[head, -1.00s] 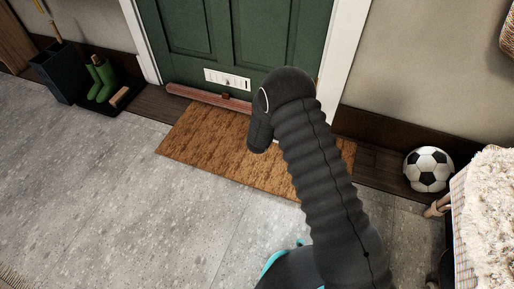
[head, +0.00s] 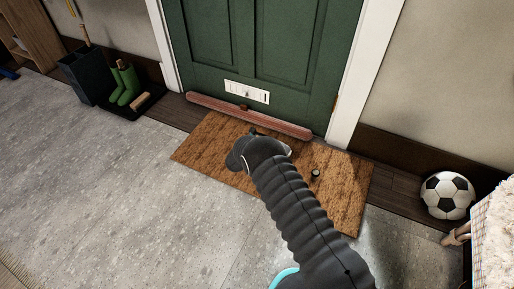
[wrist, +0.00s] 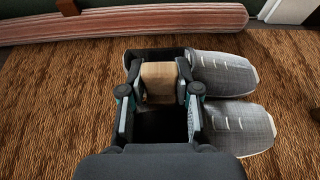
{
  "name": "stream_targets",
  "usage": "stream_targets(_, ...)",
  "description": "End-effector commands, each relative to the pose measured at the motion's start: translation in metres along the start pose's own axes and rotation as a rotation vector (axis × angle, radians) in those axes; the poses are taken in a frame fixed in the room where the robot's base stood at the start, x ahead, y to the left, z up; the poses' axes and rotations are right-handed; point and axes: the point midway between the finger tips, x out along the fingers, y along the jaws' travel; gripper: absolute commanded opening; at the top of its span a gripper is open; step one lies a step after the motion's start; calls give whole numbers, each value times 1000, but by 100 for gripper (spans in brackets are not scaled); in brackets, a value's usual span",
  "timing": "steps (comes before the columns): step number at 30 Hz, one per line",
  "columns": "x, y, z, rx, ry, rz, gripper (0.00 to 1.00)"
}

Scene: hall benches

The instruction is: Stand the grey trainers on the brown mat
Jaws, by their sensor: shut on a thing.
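The pair of grey trainers (wrist: 225,75) is side by side in the wrist view, toes to the right. Their heel ends are at my gripper (wrist: 158,80), partly hidden by it. My gripper is shut on them, with a tan block-like piece between its fingers. The trainers look upright and are over the brown mat, close to its surface; I cannot tell whether the soles touch it. The brown mat (head: 210,140) lies before the green door, and fills most of the wrist view (wrist: 60,95). In the head view my arm hides the trainers and the gripper's fingers.
A reddish draught excluder (head: 250,116) lies along the door's foot, beyond the mat. Green boots (head: 124,84) stand on a dark tray at the left, beside a dark bin (head: 84,75). A football (head: 447,195) sits at the right. The grey floor left of the mat is clear.

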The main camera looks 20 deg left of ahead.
Motion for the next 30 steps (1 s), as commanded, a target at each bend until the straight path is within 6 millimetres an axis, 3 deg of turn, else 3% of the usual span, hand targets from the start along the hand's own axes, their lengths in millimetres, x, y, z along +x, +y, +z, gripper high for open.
stream_targets(8, 5, 11, -9, 1, 0, 0, 0)
stream_targets(16, 18, 11, -40, 1, 0, 0, 0)
stream_targets(29, 20, 11, -45, 1, -1, 0, 0)
stream_targets(30, 20, 11, -46, 1, 0, 0, 34)
